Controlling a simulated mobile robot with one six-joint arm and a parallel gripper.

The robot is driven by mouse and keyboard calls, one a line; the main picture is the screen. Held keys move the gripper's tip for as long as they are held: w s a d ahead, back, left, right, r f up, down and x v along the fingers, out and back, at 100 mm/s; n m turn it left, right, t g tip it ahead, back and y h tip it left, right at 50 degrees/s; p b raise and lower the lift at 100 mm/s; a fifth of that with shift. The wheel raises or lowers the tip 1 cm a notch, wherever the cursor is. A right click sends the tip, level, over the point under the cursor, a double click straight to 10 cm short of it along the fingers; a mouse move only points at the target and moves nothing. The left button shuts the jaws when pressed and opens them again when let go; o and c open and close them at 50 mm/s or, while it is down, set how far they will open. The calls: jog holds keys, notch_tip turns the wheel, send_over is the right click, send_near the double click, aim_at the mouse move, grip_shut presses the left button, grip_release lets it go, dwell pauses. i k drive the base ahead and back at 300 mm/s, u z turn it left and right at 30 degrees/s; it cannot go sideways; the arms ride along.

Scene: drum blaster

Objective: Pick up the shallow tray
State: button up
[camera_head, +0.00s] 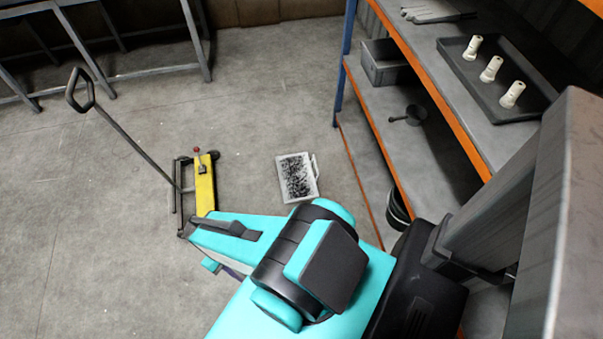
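A dark, shallow rectangular tray (468,72) with a low rim lies on the upper shelf board at the right. Three white fittings stand in it: one near the far end (473,47), one in the middle (491,69) and one nearer (512,95). A second flat tray-like thing (313,188), light with a black speckled inside and a handle at its right side, lies on the floor near the middle. My teal and black arm is in the lower middle, in front of the floor piece and apart from the shelf tray. I cannot make out my gripper.
The shelf unit has orange beams (428,83) and a blue post (345,58). Gloves (430,12) lie on its upper board; a grey bin (386,63) stands lower. A yellow floor jack (204,187) with a long handle stands left of my arm. Open floor lies beyond.

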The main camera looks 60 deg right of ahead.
aim_at(298, 182)
jog(key=u, duration=0.05)
jog(key=i, duration=1)
